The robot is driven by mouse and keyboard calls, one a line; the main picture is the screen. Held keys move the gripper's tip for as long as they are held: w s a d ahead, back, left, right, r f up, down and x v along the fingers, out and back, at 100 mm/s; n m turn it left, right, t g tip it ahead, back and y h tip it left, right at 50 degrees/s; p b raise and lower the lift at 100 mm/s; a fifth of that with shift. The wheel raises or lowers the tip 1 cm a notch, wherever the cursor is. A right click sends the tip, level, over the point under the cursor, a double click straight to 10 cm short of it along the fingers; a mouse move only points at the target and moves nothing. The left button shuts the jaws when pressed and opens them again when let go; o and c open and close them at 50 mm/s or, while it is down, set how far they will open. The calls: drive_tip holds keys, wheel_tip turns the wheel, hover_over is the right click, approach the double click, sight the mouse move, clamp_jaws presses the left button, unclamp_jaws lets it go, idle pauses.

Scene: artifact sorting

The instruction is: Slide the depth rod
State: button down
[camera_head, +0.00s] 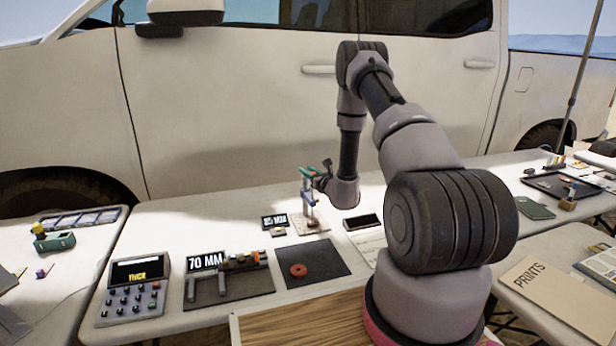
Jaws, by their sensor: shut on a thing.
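A small upright gauge stand (309,212) with a pale base stands towards the back of the middle table, beside a small display reading about 85 MM (274,221). A thin upright rod and a teal part show at its top. My gripper (317,179) reaches in from the right at the upper part of this stand. It is shut on what seems to be the depth rod there. The fingers are small and partly merge with the stand, so the exact grip point is hard to see.
A caliper-like holder (240,262) with a 70 MM display (205,261) and a keypad box (134,287) stand at left. A reddish ring (299,270) lies on a dark mat (325,262). A black flat device (363,222) lies right of the stand. A truck (230,110) stands behind.

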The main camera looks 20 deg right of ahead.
drive_tip(key=c, duration=0.6)
unclamp_jaws()
drive_tip(key=v, duration=1.1)
drive_tip(key=shift+w, duration=0.1)
